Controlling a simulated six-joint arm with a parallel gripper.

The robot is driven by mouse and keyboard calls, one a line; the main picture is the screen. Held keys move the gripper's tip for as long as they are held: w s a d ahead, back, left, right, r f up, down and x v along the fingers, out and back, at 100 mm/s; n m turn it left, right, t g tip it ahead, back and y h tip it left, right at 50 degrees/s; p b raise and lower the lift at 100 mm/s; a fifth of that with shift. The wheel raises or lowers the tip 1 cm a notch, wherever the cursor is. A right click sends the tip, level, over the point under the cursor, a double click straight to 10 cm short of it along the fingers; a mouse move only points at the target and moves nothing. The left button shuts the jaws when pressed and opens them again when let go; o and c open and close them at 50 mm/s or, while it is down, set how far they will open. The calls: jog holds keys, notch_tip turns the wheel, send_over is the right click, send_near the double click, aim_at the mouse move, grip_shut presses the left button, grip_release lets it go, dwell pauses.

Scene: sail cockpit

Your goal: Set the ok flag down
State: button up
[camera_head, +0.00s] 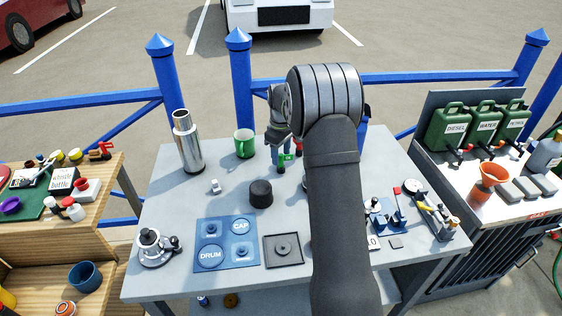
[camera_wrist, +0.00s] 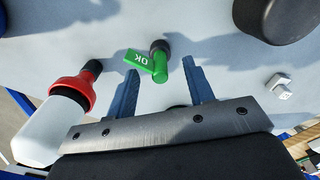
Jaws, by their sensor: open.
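The ok flag (camera_head: 287,157) is a small green tag marked OK on a green post with a dark round base. In the wrist view the ok flag (camera_wrist: 140,61) shows its lettering, and its base appears to rest on the grey table (camera_head: 180,220). My gripper (camera_head: 281,158) is open above the back middle of the table. In the wrist view my gripper (camera_wrist: 159,67) has its blue fingers apart on either side of the green post, with gaps to it. My arm hides part of the table.
A white bottle with a red cap (camera_wrist: 62,115) stands close by the fingers. A black cylinder (camera_head: 261,194), a green mug (camera_head: 244,144), a steel flask (camera_head: 187,145) and a small white piece (camera_head: 215,186) are around. A blue mat (camera_head: 226,244) and grey tray (camera_head: 283,250) lie in front.

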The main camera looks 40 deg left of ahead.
aim_at(281, 166)
notch_tip(281, 166, up, 8)
dwell(0.5)
notch_tip(281, 166, down, 12)
jog(key=shift+r, duration=1.8)
jog(key=shift+f, duration=0.15)
